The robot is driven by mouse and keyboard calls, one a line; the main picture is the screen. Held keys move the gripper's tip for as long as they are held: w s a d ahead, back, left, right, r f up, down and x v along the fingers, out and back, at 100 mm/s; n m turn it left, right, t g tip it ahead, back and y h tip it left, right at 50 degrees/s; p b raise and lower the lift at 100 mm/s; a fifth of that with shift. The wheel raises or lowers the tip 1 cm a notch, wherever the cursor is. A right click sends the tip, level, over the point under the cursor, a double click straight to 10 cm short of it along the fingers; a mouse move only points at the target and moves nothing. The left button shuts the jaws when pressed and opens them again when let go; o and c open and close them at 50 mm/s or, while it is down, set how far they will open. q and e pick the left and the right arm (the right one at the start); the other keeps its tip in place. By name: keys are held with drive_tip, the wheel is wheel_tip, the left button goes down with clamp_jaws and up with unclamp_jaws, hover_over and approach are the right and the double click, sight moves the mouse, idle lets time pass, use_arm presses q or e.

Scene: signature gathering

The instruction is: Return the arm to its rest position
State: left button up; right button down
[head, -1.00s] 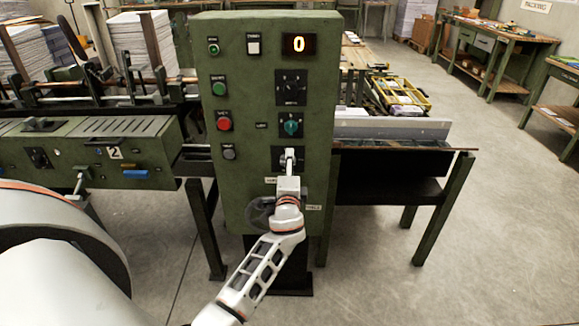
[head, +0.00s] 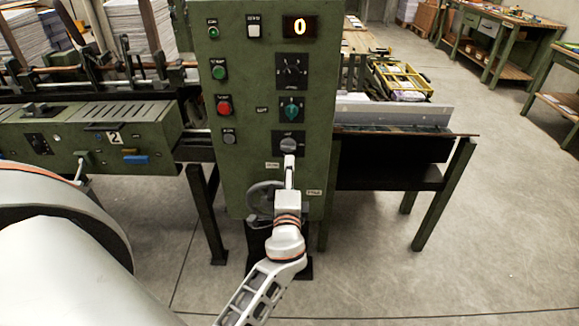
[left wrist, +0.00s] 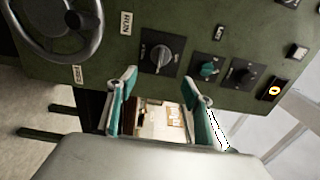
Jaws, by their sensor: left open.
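My left gripper (head: 290,160) is in front of the green control panel (head: 245,90), just below its lowest grey rotary knob (head: 289,144). In the left wrist view the gripper (left wrist: 159,82) is open, with two teal-lined fingers apart and nothing between them. The same grey knob (left wrist: 162,55) lies just beyond the fingertips, apart from them as far as I can tell. My left arm (head: 265,285) reaches up from the bottom of the head view. My right gripper is not in view.
A handwheel (head: 264,198) is close beside my left wrist. The panel also carries a teal knob (head: 291,109), push buttons and a display (head: 300,27) reading 0.

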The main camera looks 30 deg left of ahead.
use_arm(q)
drive_tip(key=shift+s+d, duration=0.1)
drive_tip(key=shift+s, duration=0.1)
idle(0.4)
drive_tip(key=s+d+f+n+g+h, duration=0.2)
drive_tip(key=s+d+f+h, duration=0.4)
drive_tip(key=s+f, duration=0.6)
drive_tip(key=s+d+f+n+g+h, duration=0.2)
drive_tip(key=s+d+f+n+h, duration=0.3)
drive_tip(key=s+d+f, duration=0.5)
wheel_tip(320, 180, down, 2)
drive_tip(key=shift+s+f+n+g+h, duration=0.1)
drive_tip(key=shift+s+n+g+h, duration=0.35)
drive_tip(key=shift+s, duration=0.75)
drive_tip(key=shift+m, duration=0.25)
